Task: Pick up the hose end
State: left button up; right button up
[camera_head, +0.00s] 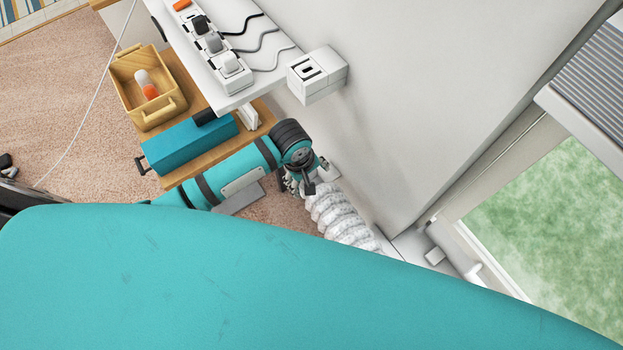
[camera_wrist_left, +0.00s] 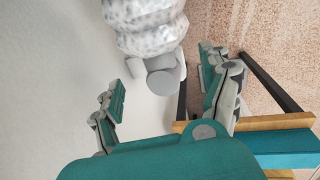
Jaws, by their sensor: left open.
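The hose is white, ribbed and crumpled; its body (camera_head: 343,216) runs down beside the wall in the head view, its lower part hidden behind my teal body. In the left wrist view the ribbed hose (camera_wrist_left: 146,22) comes in from the top and finishes in a smooth grey hose end (camera_wrist_left: 160,78). My left gripper (camera_wrist_left: 162,84) is open, with one finger on each side of the hose end and visible gaps to both. In the head view the left gripper (camera_head: 308,184) is at the hose's top, partly hidden by my wrist. My right gripper is not in view.
A wooden stand (camera_head: 177,85) holds a tan basket (camera_head: 128,92) and a teal box (camera_head: 190,146) beside my left arm. A white shelf (camera_head: 232,95) with a power strip (camera_head: 212,45) is above. The wall (camera_head: 420,80) is close on the hose's right.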

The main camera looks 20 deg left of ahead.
aim_at(317, 189)
pick_arm(q)
jog(key=f, duration=0.3)
jog(key=w+f, duration=0.1)
jog(key=f, duration=0.1)
jog(key=shift+d, duration=0.35)
jog(key=shift+w+f, duration=0.1)
jog(key=shift+f, duration=0.35)
jog(key=shift+d+f, duration=0.15)
jog(key=shift+f, duration=0.15)
jog(key=f, duration=0.3)
jog(key=d+f, duration=0.1)
jog(key=shift+w+f, duration=0.15)
jog(key=shift+w, duration=0.25)
jog(key=shift+a, duration=0.1)
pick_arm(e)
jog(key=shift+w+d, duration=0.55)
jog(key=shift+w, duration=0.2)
pick_arm(q)
jog(key=c, duration=1.3)
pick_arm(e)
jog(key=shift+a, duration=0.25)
